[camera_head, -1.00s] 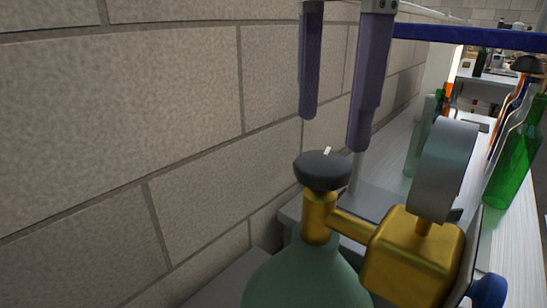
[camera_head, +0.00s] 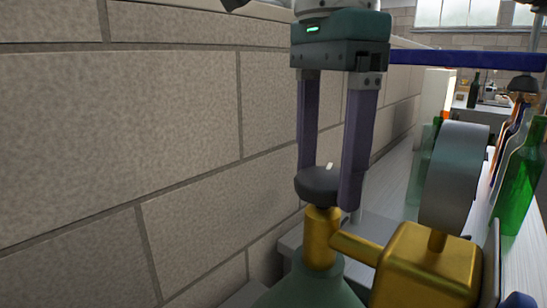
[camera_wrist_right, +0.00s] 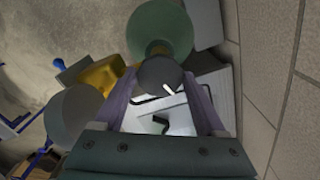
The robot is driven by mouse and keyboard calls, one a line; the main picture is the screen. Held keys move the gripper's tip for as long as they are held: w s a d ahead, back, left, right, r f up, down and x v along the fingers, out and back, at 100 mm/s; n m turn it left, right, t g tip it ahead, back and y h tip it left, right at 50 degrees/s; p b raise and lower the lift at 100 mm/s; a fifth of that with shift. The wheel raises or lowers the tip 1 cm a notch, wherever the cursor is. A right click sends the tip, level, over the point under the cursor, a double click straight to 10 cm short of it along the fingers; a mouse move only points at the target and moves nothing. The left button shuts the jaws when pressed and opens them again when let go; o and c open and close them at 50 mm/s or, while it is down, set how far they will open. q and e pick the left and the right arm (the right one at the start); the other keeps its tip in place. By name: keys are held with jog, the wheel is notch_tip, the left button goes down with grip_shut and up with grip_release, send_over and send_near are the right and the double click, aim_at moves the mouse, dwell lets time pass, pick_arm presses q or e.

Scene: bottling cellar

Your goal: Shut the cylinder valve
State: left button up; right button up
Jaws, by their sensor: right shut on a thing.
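The cylinder valve has a dark round knob (camera_head: 318,184) with a white mark on top. The knob sits on a brass stem (camera_head: 320,238) above the green cylinder (camera_head: 316,287). My right gripper (camera_head: 332,190) points down from above with its two purple fingers on either side of the knob, shut on it. In the right wrist view the knob (camera_wrist_right: 160,76) lies between the fingertips, its white mark slanting, with the green cylinder (camera_wrist_right: 160,28) beyond. My left gripper does not show.
A brass regulator block (camera_head: 425,268) with a round grey gauge (camera_head: 454,178) juts out right of the valve. A block wall (camera_head: 180,130) stands close on the left. Green bottles (camera_head: 520,185) stand on the bench at the right, under a blue bar (camera_head: 465,60).

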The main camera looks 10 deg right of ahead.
jog(key=shift+c, duration=1.1)
jog(key=m, duration=0.5)
jog(key=shift+m+b, duration=0.3)
jog(key=m, duration=0.5)
jog(key=shift+b, duration=0.3)
jog(key=m, duration=0.5)
jog(key=shift+m+b, duration=0.3)
jog(key=shift+m, duration=0.1)
jog(key=m, duration=0.5)
jog(key=shift+b, duration=0.3)
jog(key=shift+m, duration=0.3)
